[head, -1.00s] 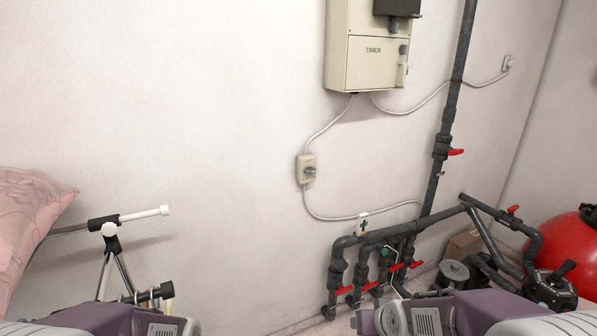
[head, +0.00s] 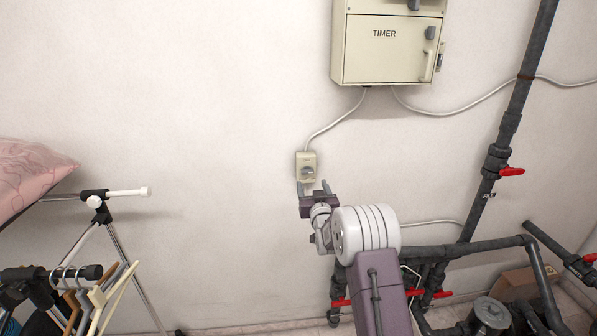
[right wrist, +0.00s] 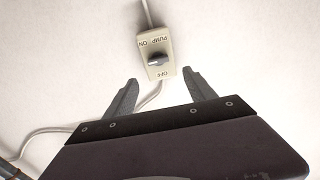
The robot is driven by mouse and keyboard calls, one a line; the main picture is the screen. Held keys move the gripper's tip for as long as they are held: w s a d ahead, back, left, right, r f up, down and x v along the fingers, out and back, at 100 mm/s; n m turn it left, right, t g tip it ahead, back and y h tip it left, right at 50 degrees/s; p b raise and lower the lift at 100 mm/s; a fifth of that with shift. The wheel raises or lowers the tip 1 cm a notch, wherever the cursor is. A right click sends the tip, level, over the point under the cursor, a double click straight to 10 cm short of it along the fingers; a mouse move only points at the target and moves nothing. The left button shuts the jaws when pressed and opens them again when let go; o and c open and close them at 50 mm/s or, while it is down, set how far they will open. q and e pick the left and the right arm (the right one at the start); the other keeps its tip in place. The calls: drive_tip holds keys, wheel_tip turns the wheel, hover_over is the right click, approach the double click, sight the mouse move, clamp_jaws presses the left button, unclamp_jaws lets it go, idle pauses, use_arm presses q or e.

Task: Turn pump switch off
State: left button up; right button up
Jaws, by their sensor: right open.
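The pump switch (head: 306,165) is a small cream box on the white wall with a grey rotary knob (head: 307,172). In the right wrist view the pump switch (right wrist: 155,43) reads PUMP, ON and OFF, upside down, and its dark knob (right wrist: 157,59) lies across the box, roughly sideways in the picture. My right gripper (head: 314,187) is open and empty, just below the switch in the head view. In the right wrist view its fingers (right wrist: 156,87) are spread, with the box beyond and between their tips, apart from the knob. My left gripper is not in view.
A TIMER box (head: 388,45) hangs above, joined to the switch by a cable (head: 335,125). Dark pipes (head: 455,250) with red valve handles (head: 511,171) stand at right. A clothes rack with hangers (head: 95,300) and a pink cushion (head: 35,175) are at left. The wall left of the switch is clear.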

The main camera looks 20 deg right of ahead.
sight(308, 172)
drive_tip(key=p+x, duration=0.2)
drive_tip(key=x, duration=0.6)
drive_tip(key=shift+w+p, duration=0.1)
drive_tip(key=shift+p, duration=0.25)
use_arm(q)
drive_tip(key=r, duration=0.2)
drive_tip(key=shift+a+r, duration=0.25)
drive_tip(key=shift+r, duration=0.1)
use_arm(e)
drive_tip(key=shift+w+d, duration=0.2)
drive_tip(key=shift+w, duration=0.05)
drive_tip(key=shift+f, duration=0.1)
